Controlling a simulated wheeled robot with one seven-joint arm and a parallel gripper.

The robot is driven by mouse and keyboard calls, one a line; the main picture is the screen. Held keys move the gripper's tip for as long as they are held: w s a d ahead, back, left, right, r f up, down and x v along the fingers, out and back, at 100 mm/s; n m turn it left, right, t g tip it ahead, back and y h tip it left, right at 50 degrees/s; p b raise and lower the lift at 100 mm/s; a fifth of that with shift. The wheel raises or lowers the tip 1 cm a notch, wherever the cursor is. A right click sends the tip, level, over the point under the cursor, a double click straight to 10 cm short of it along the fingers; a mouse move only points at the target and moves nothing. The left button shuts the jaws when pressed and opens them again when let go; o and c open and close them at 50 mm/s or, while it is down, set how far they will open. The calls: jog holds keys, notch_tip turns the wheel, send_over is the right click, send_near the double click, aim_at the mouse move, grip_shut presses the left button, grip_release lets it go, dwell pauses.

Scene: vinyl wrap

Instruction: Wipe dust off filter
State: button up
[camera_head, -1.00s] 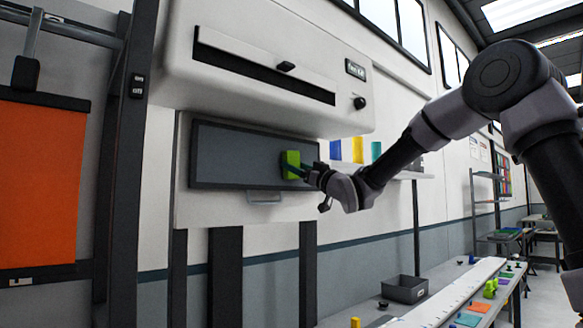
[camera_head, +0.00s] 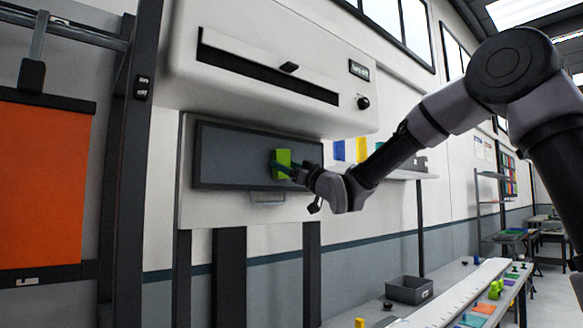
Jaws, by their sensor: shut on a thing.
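The filter (camera_head: 232,152) is a dark grey rectangular panel in a darker frame, set upright in the white machine below its slot. My gripper (camera_head: 290,169) reaches in from the right and is shut on a bright green block-like wiper (camera_head: 282,162). The wiper is at the right part of the panel and appears to be against its face; exact contact is hard to tell. No dust can be made out on the panel at this size.
The white machine (camera_head: 240,28) overhangs the filter, with a black knob (camera_head: 363,103) at its right. An orange sheet (camera_head: 40,185) hangs at left. A workbench (camera_head: 455,290) at lower right holds a dark bin (camera_head: 409,290) and small coloured items.

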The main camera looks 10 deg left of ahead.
aim_at(248, 154)
jog(key=shift+s+a, duration=1.75)
jog(key=shift+s, duration=0.3)
jog(key=shift+s+a, duration=1.75)
jog(key=shift+s, duration=0.25)
jog(key=shift+s+r, duration=0.1)
jog(key=shift+r, duration=0.45)
jog(key=w+d, duration=1)
jog(key=w, duration=0.2)
jog(key=shift+w+d, duration=0.2)
jog(key=shift+s+a, duration=1.75)
jog(key=shift+s, duration=0.3)
jog(key=shift+s+a, duration=1.7)
jog(key=shift+s, duration=0.3)
jog(key=shift+s+a, duration=1.75)
jog(key=shift+s, duration=0.3)
